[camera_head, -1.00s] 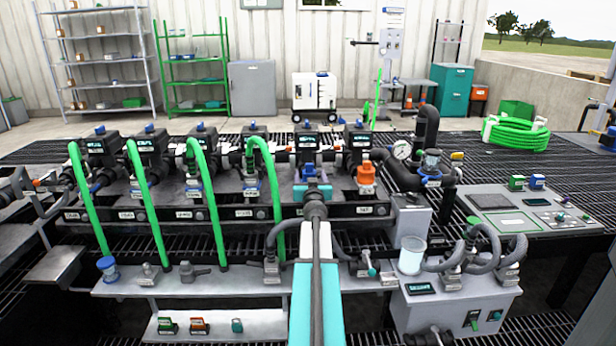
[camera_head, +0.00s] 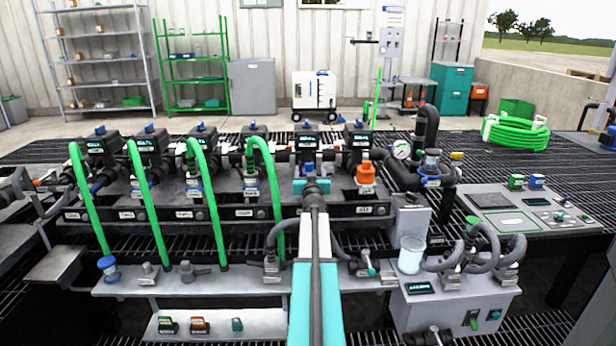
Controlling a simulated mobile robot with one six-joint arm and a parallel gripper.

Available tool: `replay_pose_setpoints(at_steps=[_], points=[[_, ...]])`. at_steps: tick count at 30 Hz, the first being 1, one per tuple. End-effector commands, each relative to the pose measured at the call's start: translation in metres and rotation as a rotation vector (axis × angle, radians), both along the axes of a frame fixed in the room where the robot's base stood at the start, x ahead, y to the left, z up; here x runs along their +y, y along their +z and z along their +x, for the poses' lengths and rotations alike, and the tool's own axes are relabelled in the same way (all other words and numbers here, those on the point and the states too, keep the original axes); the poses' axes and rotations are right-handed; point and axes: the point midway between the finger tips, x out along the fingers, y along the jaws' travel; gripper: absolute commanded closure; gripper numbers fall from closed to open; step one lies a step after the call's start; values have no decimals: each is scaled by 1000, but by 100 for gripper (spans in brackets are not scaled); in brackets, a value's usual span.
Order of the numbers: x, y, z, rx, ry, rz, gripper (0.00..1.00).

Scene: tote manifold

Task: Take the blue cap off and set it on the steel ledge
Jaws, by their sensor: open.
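A blue cap (camera_head: 309,170) sits on the front port of the fifth valve block, just beyond my gripper. My gripper (camera_head: 312,184) is in front of that port, with its teal fingers apart, one on each side. My wrist hides the lower part of the port, and I cannot tell whether the fingers touch the cap. The long steel ledge (camera_head: 215,284) runs below the manifold, in front of it. A blue-topped fitting (camera_head: 107,268) stands at the ledge's left end.
An orange cap (camera_head: 366,173) is on the port to the right. Green hoses (camera_head: 208,205) arch down to the ledge on the left. Fittings and a clear cup (camera_head: 411,254) stand on the right. The ledge has bare room left of my arm.

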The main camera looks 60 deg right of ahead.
Motion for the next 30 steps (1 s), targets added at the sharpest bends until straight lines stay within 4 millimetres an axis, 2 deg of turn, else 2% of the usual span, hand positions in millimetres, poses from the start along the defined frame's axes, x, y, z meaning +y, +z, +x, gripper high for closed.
replay_pose_setpoints(at_steps=[5, 12, 14, 23, 30], points=[[0, 0, 0, 0, 0, 0, 36], [0, 0, 0, 0, 0, 0, 76], [0, 0, 0, 0, 0, 0, 83], [0, 2, 0, 0, 1, 0, 83], [0, 12, 1, 0, 1, -1, 83]])
